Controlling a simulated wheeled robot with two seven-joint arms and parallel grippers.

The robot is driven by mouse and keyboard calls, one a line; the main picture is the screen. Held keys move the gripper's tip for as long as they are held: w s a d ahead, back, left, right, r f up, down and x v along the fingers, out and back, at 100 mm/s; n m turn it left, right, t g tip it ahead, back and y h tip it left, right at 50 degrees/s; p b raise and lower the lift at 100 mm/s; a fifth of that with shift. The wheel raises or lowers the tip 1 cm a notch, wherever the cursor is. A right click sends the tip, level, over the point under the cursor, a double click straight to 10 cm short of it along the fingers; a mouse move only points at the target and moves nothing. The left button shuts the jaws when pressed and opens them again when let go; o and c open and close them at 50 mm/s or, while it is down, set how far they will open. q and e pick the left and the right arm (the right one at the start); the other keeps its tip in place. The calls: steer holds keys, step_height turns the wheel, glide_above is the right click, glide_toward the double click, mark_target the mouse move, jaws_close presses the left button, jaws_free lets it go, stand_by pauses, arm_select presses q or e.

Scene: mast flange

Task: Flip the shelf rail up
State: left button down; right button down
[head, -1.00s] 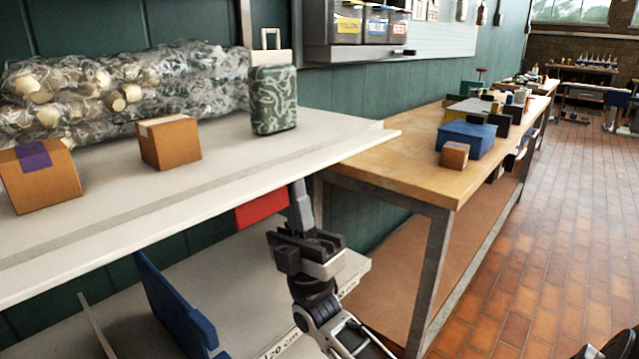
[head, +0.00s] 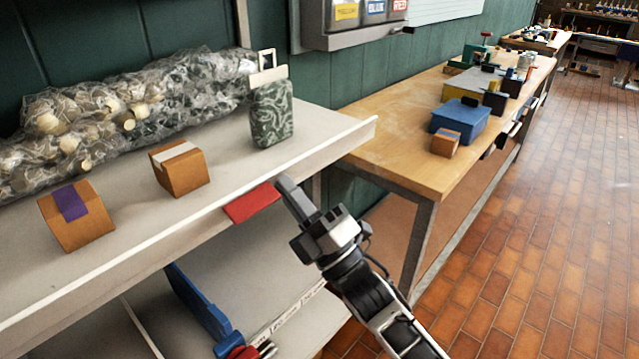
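The shelf rail (head: 318,164) is the long white strip along the front edge of the upper shelf (head: 225,173). It now looks like a raised lip, with its outer face toward me. A red tab (head: 252,203) sticks out from below it, nearly flat. My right gripper (head: 284,184) comes from the lower right with its fingers together. Its fingertips are at the right end of the red tab, close under the rail; I cannot tell whether they touch. Nothing shows between the fingers. My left gripper is not in view.
On the shelf stand two cardboard boxes (head: 182,171) (head: 76,219), a green patterned canister (head: 271,112) and bagged pale pieces (head: 120,115). A blue object (head: 197,303) is on the lower shelf. A wooden workbench (head: 395,150) stands right; tiled floor is open beyond.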

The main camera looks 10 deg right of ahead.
steer(key=shift+w+a+r, duration=0.25)
steer(key=shift+w+r, duration=0.05)
steer(key=shift+r, duration=0.25)
steer(key=shift+w+a+r, duration=0.2)
steer(key=shift+w+r, duration=0.05)
steer(key=shift+r, duration=0.3)
steer(key=shift+w+r+b, duration=0.1)
steer(key=shift+r+b, duration=0.05)
steer(key=shift+b, duration=0.15)
